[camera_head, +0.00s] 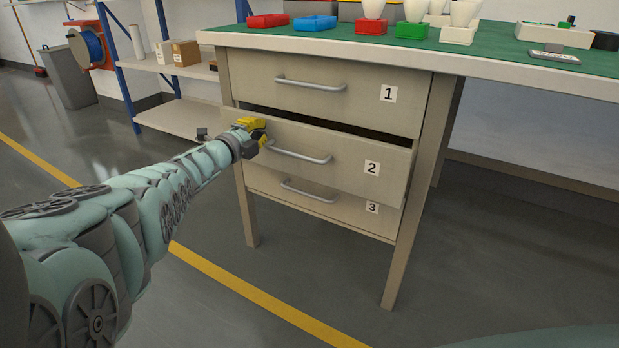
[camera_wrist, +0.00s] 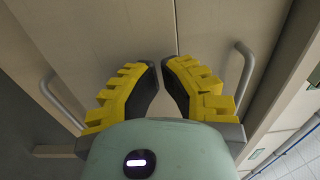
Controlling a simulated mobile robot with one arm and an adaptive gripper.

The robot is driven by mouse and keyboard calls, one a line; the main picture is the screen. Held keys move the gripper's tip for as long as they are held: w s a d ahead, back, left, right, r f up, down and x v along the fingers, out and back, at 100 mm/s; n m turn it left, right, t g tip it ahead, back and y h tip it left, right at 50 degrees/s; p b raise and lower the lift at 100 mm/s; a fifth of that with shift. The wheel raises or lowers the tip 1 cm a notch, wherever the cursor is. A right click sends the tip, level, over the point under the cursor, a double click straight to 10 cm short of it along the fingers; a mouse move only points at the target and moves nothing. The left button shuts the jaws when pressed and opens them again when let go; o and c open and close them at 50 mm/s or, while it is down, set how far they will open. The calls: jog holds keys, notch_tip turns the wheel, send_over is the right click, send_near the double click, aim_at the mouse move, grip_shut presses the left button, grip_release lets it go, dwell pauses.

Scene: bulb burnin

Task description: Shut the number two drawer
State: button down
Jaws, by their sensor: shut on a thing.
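The number two drawer (camera_head: 338,163) is the middle one in the bench and stands partly pulled out, with a dark gap above its front. Its bar handle (camera_head: 298,155) is on the front face. My gripper (camera_head: 261,133) is at the upper left of this drawer's front, near the handle's left end. In the wrist view, the yellow fingers of my gripper (camera_wrist: 161,66) lie close together at the seam by the drawer front (camera_wrist: 100,35).
The number one drawer (camera_head: 350,97) above and number three drawer (camera_head: 340,209) below look shut. The bench top (camera_head: 480,58) overhangs them and carries trays and bulbs. A shelf rack (camera_head: 165,66) stands behind at left. The floor (camera_head: 225,325) in front is clear.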

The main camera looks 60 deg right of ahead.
aim_at(266, 124)
jog(key=shift+w+d+b, duration=0.1)
jog(key=shift+d+b, duration=1.45)
jog(key=shift+b, duration=0.25)
jog(key=shift+d, duration=0.1)
jog(key=shift+r, duration=0.15)
